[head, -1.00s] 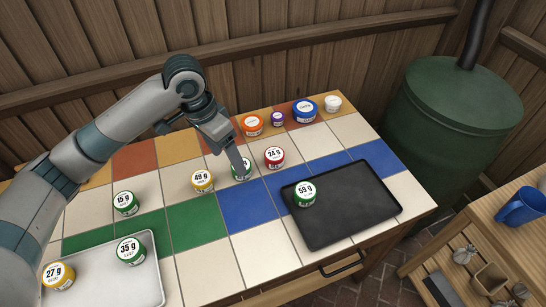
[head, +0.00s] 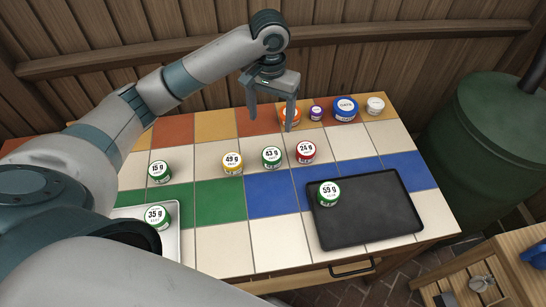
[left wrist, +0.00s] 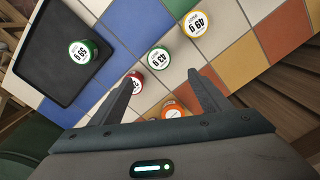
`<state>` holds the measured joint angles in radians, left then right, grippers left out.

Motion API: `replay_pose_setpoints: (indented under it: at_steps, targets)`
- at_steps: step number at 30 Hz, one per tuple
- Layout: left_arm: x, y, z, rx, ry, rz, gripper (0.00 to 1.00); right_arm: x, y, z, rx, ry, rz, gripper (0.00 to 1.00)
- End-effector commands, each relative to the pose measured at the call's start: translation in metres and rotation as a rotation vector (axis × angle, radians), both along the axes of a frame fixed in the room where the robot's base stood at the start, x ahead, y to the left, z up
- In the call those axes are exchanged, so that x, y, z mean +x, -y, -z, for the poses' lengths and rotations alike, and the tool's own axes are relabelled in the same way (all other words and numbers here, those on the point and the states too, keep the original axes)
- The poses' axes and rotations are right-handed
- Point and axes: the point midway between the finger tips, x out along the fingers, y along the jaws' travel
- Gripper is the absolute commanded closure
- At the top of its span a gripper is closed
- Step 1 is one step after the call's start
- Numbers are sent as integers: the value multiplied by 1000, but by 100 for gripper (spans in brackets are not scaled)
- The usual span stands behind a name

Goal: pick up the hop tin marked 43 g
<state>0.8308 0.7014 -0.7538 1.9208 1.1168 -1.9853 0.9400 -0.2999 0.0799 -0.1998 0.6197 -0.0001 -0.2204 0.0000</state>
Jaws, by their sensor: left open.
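The hop tin marked 43 g (head: 271,157) is green with a white lid and stands upright on the tiled table, between the yellow 49 g tin (head: 232,163) and the red 24 g tin (head: 305,152). It also shows in the left wrist view (left wrist: 158,58), beyond my fingertips. My left gripper (head: 270,122) is open and empty, above the table and apart from the 43 g tin, near the orange tin (head: 290,115). In the left wrist view its open fingers (left wrist: 160,82) have the red tin partly hidden behind one of them. My right gripper is not in view.
A black tray (head: 368,212) with the green 59 g tin (head: 328,193) lies at right. A pale tray (head: 172,243) holds the 35 g tin (head: 158,216). The 15 g tin (head: 159,171) stands at left. Purple, blue and white tins line the back edge.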

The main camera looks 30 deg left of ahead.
Motion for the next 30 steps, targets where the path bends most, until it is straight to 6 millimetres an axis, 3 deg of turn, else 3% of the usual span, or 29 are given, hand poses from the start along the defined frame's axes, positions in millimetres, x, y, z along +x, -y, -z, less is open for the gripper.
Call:
replay_pose_setpoints:
  at_steps: [5, 21, 30]
  targets:
    - [-2, 0, 20, 1, -5, 0, 29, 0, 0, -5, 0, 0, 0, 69]
    - [-1, 0, 108, 1, -2, 1, 29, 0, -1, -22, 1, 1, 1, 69]
    - [0, 0, 118, 0, 0, 1, 29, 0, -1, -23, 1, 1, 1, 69]
